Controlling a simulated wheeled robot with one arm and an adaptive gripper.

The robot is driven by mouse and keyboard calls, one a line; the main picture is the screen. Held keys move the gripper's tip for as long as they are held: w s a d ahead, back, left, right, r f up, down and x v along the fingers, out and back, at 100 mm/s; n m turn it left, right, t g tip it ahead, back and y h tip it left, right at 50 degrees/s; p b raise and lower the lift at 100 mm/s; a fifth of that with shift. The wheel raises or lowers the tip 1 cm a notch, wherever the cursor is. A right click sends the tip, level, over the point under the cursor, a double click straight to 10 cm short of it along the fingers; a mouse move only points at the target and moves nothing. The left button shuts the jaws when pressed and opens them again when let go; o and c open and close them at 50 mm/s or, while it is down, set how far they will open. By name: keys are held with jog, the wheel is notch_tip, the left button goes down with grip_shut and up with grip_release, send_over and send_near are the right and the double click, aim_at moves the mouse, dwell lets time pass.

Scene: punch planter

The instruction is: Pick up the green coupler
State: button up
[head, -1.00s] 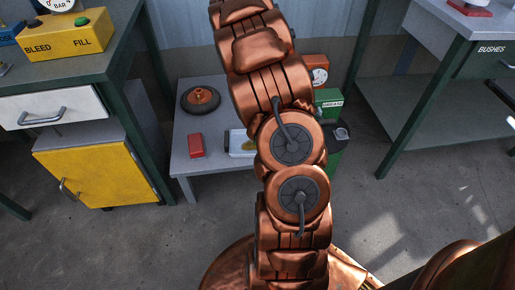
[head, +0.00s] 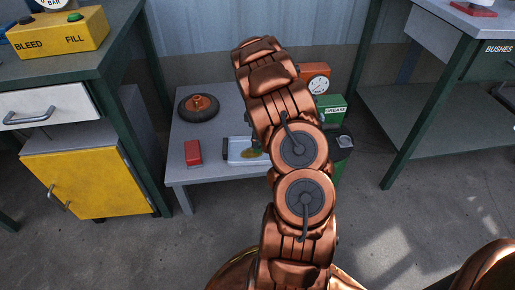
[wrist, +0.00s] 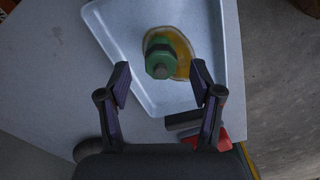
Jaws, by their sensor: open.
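The green coupler (wrist: 159,58) stands in a pale, shallow tray (wrist: 128,32) in the wrist view, on a yellowish-brown patch. My gripper (wrist: 164,82) is open and empty, with one dark finger to each side below the coupler in the picture. I see no contact between the fingers and the coupler. In the head view, part of the tray (head: 231,149) and the patch shows left of my arm on a low grey table (head: 212,175). The coupler and my gripper are hidden there by my arm.
A red block (head: 193,152) and a dark wheel with a copper hub (head: 199,107) lie left of the tray. An orange gauge box (head: 314,77), a green grease box (head: 331,108) and a green bin (head: 345,145) stand at the right. Benches flank both sides.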

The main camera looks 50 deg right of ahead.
notch_tip(320, 180, down, 3)
jog(key=shift+b, duration=0.35)
jog(key=shift+a, duration=0.1)
grip_shut()
